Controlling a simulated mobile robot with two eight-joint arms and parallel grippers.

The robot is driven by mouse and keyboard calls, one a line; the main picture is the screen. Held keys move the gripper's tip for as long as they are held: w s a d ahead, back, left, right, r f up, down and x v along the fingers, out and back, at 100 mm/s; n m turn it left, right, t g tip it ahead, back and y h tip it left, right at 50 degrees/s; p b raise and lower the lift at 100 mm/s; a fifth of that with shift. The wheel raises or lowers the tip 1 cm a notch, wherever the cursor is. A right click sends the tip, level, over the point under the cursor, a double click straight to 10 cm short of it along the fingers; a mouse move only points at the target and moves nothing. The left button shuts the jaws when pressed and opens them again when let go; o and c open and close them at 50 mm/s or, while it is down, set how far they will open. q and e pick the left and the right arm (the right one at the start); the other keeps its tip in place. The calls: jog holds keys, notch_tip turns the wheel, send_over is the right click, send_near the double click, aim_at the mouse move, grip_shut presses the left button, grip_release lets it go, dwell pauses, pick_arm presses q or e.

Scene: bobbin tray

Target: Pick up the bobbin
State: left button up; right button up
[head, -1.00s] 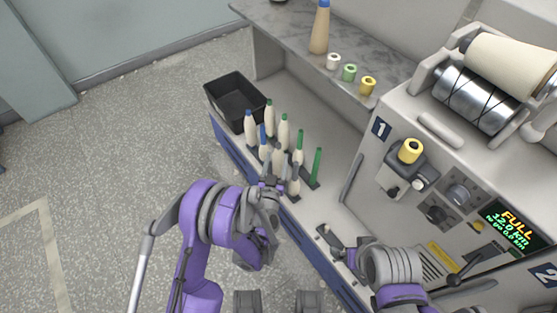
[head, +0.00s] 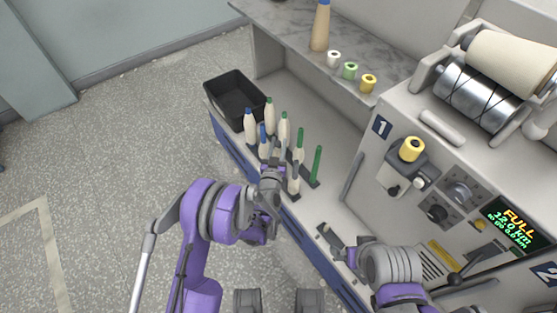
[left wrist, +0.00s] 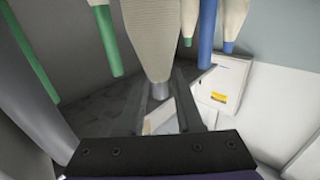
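Several pale cone-shaped bobbins stand upright with blue, green or grey tips; a green-tipped one (head: 284,132) and a front grey-tipped one (head: 294,186) show in the head view. My left gripper (head: 273,166) is at the near side of this group and hides part of it. In the left wrist view, a pale bobbin (left wrist: 152,38) with a grey tip is directly ahead, its tip between the dark, spread fingers (left wrist: 160,105). I see no clear grip on it. My right gripper (head: 328,236) is over the front ledge, apart from the bobbins; its opening is unclear.
A black bin (head: 236,98) stands behind the bobbins. A bare green peg (head: 317,166) stands at their right. A grey shelf (head: 372,52) with small spools and a tall cone overhangs the back. The machine front (head: 400,140) bounds the right side.

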pick_arm(q)
grip_shut()
dwell(1.1)
